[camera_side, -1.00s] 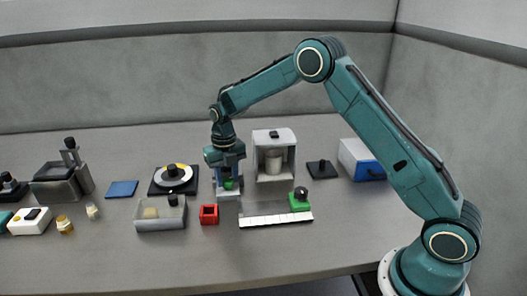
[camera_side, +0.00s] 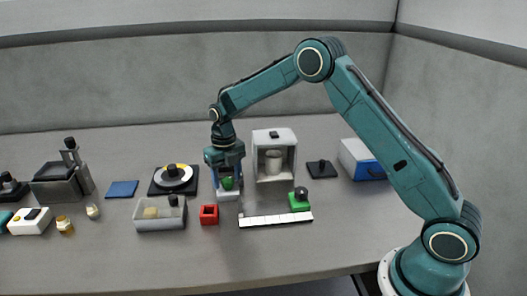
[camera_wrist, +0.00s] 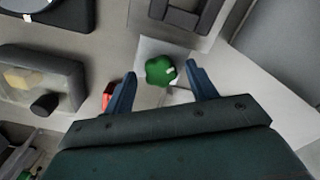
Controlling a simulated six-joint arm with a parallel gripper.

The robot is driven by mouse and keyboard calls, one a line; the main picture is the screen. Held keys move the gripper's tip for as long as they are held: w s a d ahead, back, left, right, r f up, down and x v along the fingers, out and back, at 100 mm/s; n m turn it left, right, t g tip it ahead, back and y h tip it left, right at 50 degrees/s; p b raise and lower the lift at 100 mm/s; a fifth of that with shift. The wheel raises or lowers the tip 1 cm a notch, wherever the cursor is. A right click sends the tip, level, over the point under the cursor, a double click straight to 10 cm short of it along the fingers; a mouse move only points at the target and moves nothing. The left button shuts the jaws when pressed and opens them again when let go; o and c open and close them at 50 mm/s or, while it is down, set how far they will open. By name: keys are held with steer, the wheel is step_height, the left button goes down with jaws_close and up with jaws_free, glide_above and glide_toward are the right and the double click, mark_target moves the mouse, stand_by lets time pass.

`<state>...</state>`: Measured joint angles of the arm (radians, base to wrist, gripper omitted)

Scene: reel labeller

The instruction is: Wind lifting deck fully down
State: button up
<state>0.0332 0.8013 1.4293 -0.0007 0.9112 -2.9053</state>
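A green lobed knob (camera_wrist: 160,70) sits on a light grey base (camera_side: 228,196), and it also shows in the side view (camera_side: 228,184). My gripper (camera_wrist: 160,73) is open, with one blue finger on each side of the knob and a visible gap to each. In the side view my gripper (camera_side: 228,181) points down at the knob. Right of it, a grey open-fronted housing (camera_side: 259,141) holds a pale cylinder (camera_side: 274,162). Which part is the lifting deck, and its exact height, I cannot tell.
A red open box (camera_side: 209,215), a clear bin (camera_side: 160,222) and a white strip (camera_side: 275,221) with a green block (camera_side: 299,203) stand close in front. A black-and-yellow reel (camera_side: 173,175) is left, a blue-and-white box (camera_side: 361,160) right. The front table is clear.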

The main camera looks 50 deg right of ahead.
mark_target(227, 180)
steer(key=shift+r, duration=0.1)
step_height(227, 180, up, 14)
steer(key=shift+f, duration=0.2)
stand_by(0.6)
stand_by(0.4)
steer(key=n, duration=3.5)
steer(key=shift+n, duration=0.4)
steer(key=shift+f, duration=0.1)
